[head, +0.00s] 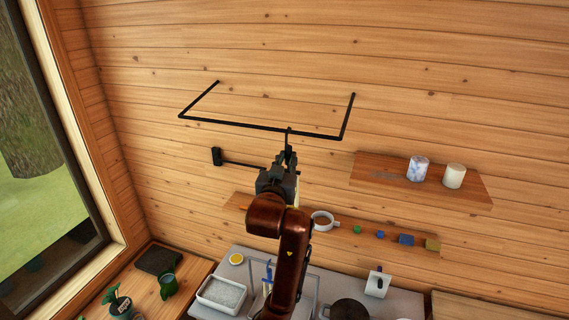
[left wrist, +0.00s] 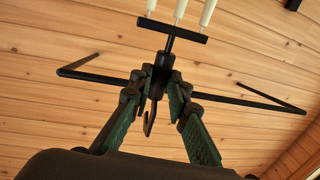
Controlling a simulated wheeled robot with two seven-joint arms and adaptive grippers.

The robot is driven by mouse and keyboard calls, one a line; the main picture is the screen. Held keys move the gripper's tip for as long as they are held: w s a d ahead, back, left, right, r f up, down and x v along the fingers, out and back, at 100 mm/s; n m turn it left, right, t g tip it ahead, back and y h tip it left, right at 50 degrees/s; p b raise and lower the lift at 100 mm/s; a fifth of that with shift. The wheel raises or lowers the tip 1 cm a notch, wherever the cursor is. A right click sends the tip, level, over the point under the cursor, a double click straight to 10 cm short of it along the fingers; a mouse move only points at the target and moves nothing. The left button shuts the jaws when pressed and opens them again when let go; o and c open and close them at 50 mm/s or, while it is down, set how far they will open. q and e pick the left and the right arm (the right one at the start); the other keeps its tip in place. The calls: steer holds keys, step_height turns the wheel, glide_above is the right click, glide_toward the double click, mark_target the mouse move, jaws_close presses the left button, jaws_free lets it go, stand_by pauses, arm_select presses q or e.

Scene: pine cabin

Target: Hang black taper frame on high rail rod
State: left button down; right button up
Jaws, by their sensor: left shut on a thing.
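The black taper frame (left wrist: 178,31) has a crossbar with three pale tapers, a stem and a hook, and shows upside down in the left wrist view. My left gripper (head: 287,165) is shut on its stem; the jaws also show in the left wrist view (left wrist: 159,84). In the head view the frame's upper end (head: 288,138) overlaps the front bar of the high rail rod (head: 235,125), a black U-shaped rod standing out from the wall. I cannot tell whether the hook touches or passes over the rod. My right gripper is not in view.
A lower black wall rod (head: 238,163) is just left of my gripper. A wooden shelf (head: 385,175) on the right holds a marbled cup (head: 418,168) and a candle (head: 454,176). A lower shelf (head: 405,250) holds a mug (head: 322,221) and small blocks. A window is at left.

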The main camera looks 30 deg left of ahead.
arm_select(q)
steer(key=w+a+f+b, duration=0.1)
steer(key=w+f, duration=0.1)
steer(key=w, duration=0.4)
steer(key=shift+a, duration=0.25)
stand_by(0.4)
steer(key=shift+w, duration=0.1)
steer(key=c, duration=1.8)
jaws_free()
steer(key=shift+o, duration=0.2)
